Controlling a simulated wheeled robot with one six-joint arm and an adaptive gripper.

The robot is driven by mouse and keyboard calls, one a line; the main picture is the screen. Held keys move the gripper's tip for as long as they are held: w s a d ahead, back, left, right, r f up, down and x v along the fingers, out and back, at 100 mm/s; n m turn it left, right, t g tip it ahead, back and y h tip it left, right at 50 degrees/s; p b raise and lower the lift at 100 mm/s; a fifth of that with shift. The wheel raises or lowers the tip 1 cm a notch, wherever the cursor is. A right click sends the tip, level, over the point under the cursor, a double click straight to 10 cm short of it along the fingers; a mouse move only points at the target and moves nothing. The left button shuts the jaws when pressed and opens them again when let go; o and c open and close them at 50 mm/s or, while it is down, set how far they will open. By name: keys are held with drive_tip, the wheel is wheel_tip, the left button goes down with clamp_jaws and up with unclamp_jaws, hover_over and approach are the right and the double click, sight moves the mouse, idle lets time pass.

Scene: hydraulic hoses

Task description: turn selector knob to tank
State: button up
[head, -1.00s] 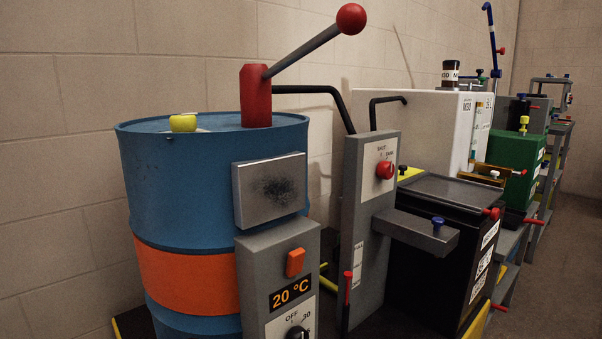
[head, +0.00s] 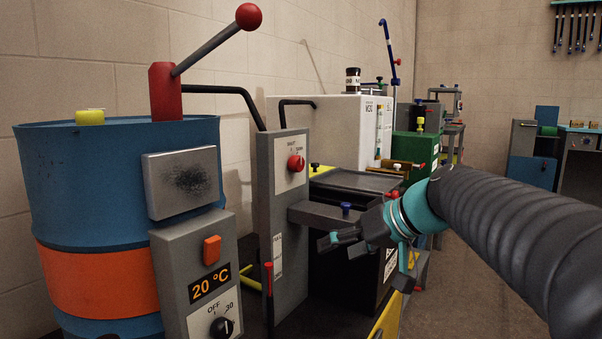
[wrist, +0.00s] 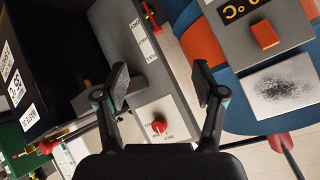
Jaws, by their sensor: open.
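The selector knob (head: 296,163) is red and round, on a white label plate (head: 287,155) high on a grey upright panel (head: 266,200). The plate has two printed position words, too small to read surely here. In the wrist view the knob (wrist: 158,126) shows upside down between my fingers, and a gap separates it from them. My gripper (head: 343,241) is open and empty, in front of and to the lower right of the knob in the head view. It also shows open in the wrist view (wrist: 161,80). Nothing hides the knob.
A grey shelf arm (head: 325,214) with a blue knob (head: 346,208) juts from the panel near my gripper. A white tank (head: 340,125) stands behind. Floor at right is clear.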

drive_tip(key=w+d+r+n+t+y+b, duration=0.15)
drive_tip(key=w+r+y, duration=0.35)
drive_tip(key=w, duration=0.7)
drive_tip(key=n+t+y+b, duration=0.1)
drive_tip(key=n+t+y, duration=0.1)
drive_tip(key=n, duration=0.1)
approach(301, 162)
drive_tip(key=p+x, duration=0.1)
drive_tip(key=x, duration=0.8)
drive_tip(key=shift+w+a, duration=0.15)
drive_tip(key=shift+a, duration=0.05)
drive_tip(key=c, duration=1.1)
drive_tip(key=shift+c, duration=0.2)
